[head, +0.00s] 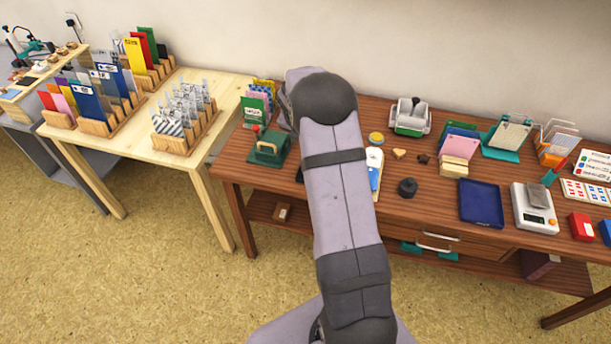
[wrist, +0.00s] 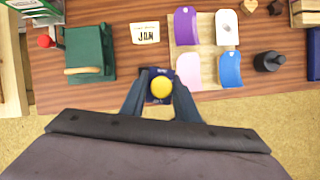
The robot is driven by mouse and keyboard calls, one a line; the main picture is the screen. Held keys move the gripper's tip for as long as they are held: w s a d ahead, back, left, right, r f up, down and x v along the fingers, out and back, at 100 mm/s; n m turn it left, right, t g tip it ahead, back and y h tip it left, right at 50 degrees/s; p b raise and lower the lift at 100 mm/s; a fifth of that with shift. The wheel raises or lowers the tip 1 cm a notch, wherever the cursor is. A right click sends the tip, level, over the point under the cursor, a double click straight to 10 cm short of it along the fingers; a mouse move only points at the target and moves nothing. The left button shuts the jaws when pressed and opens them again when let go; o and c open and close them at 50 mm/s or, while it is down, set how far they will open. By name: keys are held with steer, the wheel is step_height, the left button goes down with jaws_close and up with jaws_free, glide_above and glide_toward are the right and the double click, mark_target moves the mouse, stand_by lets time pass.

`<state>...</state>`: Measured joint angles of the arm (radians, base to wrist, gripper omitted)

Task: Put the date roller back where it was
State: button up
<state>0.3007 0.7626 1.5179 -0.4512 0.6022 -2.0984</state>
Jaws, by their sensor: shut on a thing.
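In the wrist view my gripper (wrist: 158,102) is shut on a small dark navy thing with a round yellow knob (wrist: 161,87), which I take to be the date roller. It is close to the table's front edge. Whether it touches the tabletop or hangs above it, I cannot tell. A cream card marked JAN (wrist: 145,33) lies behind it. In the head view my arm hides the gripper and the held thing.
A dark green press (wrist: 88,52) stands to the left; it also shows in the head view (head: 268,148). To the right, purple (wrist: 186,25), white (wrist: 227,27), pink (wrist: 189,71) and blue (wrist: 230,69) pads sit on a board. A black round stamp (wrist: 269,61) stands beyond them.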

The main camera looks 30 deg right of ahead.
steer(key=shift+w+a+f+n+t, duration=0.3)
steer(key=shift+w+f+n, duration=0.2)
steer(key=shift+n, duration=0.1)
steer(key=shift+w+r+n, duration=0.2)
steer(key=shift+w+n, duration=0.4)
steer(key=shift+f, duration=0.1)
steer(key=shift+f+p, duration=0.9)
steer(key=shift+f, duration=4)
steer(key=shift+f, duration=0.15)
steer(key=o, duration=1)
steer(key=shift+o, duration=0.2)
steer(key=b+v, duration=0.1)
steer(key=v, duration=1.1)
steer(key=shift+s+d, duration=0.15)
steer(key=shift+d, duration=0.05)
